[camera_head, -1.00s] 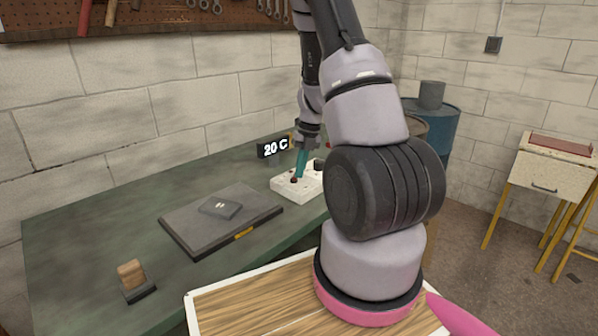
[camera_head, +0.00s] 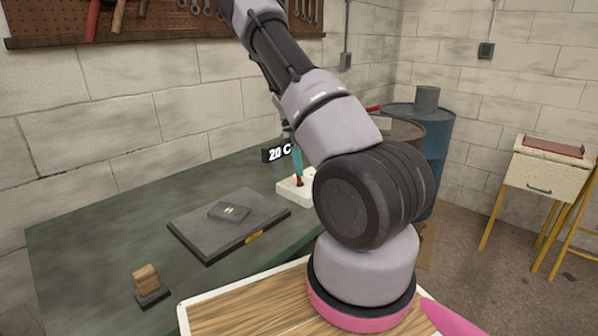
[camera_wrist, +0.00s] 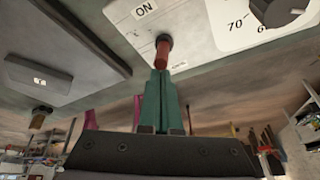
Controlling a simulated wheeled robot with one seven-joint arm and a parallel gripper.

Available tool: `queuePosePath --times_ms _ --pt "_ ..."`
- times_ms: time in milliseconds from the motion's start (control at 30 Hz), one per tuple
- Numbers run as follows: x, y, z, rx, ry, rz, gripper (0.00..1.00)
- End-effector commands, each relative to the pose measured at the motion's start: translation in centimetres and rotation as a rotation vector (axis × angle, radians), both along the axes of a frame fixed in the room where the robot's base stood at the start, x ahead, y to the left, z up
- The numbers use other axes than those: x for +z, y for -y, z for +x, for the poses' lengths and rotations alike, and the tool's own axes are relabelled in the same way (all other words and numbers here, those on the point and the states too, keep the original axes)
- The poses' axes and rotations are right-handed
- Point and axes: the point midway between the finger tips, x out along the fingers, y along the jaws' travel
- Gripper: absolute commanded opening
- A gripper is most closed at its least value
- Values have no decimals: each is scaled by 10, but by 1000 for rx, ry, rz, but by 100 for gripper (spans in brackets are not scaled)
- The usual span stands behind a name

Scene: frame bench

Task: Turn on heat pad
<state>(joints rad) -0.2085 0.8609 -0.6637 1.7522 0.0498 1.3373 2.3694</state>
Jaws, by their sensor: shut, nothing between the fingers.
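The white control box (camera_head: 287,192) stands on the green bench. In the wrist view it shows an "ON" label (camera_wrist: 145,10), a red-tipped switch lever (camera_wrist: 162,52) and a dark dial (camera_wrist: 280,10) beside numbers such as 70. My gripper (camera_wrist: 160,75) has its teal fingers shut and empty, with the tips right at the lever's red end; whether they touch is unclear. In the head view my gripper (camera_head: 298,172) points down over the box. A display (camera_head: 277,154) behind it reads 20 C. The dark flat heat pad (camera_head: 195,238) lies left of the box.
A small dark block (camera_head: 230,211) lies on the pad. A wooden-topped piece on a dark base (camera_head: 147,283) stands at the bench's front left. My arm hides the box's right part.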

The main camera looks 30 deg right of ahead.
Motion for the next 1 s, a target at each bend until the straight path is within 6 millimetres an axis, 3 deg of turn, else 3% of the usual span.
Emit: queuePosePath --times_ms 1000 --pt "17 1 0 -1 4 2 0"
